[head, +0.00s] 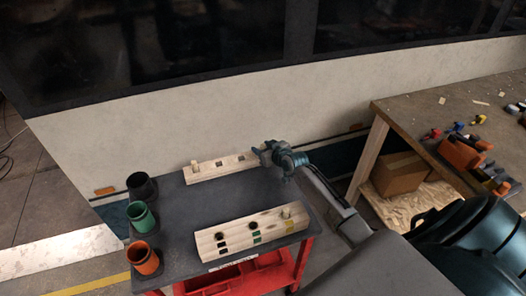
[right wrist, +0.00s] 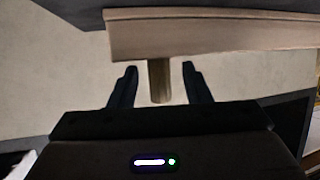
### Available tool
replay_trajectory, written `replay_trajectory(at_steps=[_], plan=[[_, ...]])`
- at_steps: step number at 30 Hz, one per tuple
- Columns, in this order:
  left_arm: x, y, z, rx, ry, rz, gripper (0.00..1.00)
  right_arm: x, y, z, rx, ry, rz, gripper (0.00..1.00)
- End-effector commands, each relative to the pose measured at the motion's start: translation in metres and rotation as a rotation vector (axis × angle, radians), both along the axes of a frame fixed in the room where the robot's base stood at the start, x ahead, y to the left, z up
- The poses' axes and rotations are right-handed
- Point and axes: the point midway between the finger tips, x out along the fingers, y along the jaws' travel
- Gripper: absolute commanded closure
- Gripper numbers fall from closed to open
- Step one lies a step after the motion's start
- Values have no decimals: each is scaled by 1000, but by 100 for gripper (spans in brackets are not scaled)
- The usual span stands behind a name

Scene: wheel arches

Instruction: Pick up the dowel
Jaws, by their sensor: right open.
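A pale wooden dowel (right wrist: 159,82) stands out from a wooden block (right wrist: 210,33) in the right wrist view, which shows the block upside down. My right gripper (right wrist: 159,70) is open, with one finger on each side of the dowel and a gap showing on both sides. In the head view my right gripper (head: 264,154) is at the right end of the back wooden block (head: 230,165) and hides the dowel there. Another light dowel (head: 194,166) stands at that block's left end. A short dowel (head: 286,212) stands on the front block (head: 240,243). My left gripper is out of view.
Both blocks sit on a dark-topped cart (head: 190,213). A black cup (head: 141,187), a green cup (head: 142,216) and an orange cup (head: 143,258) line its left edge. A cluttered workbench (head: 425,108) stands at right, with a cardboard box (head: 399,174) beneath. A pale wall panel rises behind the cart.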

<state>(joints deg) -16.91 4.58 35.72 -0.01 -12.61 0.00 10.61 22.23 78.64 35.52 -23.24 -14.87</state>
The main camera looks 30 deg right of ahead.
Motion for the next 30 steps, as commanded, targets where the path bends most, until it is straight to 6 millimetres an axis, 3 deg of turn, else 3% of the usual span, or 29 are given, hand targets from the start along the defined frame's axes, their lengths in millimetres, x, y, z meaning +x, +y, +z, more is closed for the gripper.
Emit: replay_trajectory(at_steps=[3,10,20,30], plan=[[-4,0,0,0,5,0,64,0,0,0,0,0,0,56],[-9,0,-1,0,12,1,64,-1,0,0,0,1,0,100],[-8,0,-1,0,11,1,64,0,0,4,0,0,0,100],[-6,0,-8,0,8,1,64,0,-1,66,-4,-4,2,100]])
